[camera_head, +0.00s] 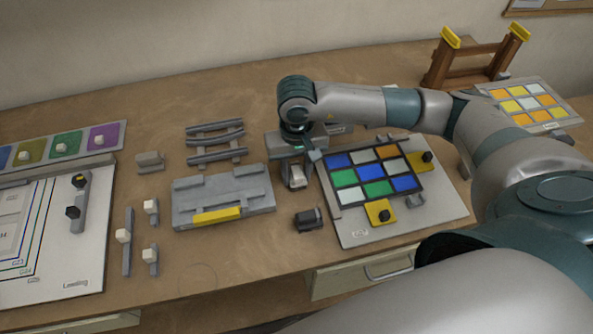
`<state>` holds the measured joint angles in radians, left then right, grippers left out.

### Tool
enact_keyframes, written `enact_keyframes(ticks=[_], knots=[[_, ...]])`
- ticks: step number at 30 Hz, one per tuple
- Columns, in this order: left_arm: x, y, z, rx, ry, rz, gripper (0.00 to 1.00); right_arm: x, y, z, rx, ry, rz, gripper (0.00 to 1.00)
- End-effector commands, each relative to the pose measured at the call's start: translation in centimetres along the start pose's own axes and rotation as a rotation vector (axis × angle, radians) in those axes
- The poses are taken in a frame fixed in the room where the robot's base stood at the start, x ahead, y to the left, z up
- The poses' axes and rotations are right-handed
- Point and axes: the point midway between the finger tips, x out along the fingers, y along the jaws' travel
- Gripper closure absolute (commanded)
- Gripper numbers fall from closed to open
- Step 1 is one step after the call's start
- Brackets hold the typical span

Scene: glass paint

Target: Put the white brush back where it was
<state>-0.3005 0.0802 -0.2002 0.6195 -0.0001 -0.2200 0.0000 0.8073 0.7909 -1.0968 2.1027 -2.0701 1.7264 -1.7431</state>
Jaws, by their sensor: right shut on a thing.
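My right gripper (295,172) points down just left of the paint board, between that board and a grey tray. It is shut on a small white and grey piece (297,183), likely the white brush. The jaws and the arm hide most of it, and I cannot tell whether it touches the table. A grey slatted rack (216,156) stands behind the grey tray (190,210), which has a yellow strip at its front. I cannot tell from this view which place the brush came from. My left gripper is not in view.
The paint board (352,228) carries blue, green, white and orange panes and yellow pieces with dark knobs. A small dark block (308,219) lies in front of the gripper. A left board (90,275), grey bars with white knobs (127,240) and a wooden frame (470,70) stand around.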

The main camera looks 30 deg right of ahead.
Motion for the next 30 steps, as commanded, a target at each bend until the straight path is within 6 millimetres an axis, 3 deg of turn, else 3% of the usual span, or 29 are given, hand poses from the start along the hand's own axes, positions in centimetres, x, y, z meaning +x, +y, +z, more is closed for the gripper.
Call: enact_keyframes(ticks=[5,6,8,24,30], knots=[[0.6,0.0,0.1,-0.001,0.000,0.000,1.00,0.4,0.0,0.0,0.000,0.000,0.000,0.92],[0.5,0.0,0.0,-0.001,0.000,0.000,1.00,0.2,0.0,0.0,0.000,0.000,0.000,0.61],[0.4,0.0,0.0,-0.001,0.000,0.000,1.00,0.2,0.0,0.0,0.000,0.000,0.000,0.49],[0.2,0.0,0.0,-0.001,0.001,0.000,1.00,-0.3,0.0,-0.1,0.000,0.002,-0.001,0.49],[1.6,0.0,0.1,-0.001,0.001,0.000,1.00,-2.7,-0.1,-0.1,-0.002,0.005,-0.003,0.49]])
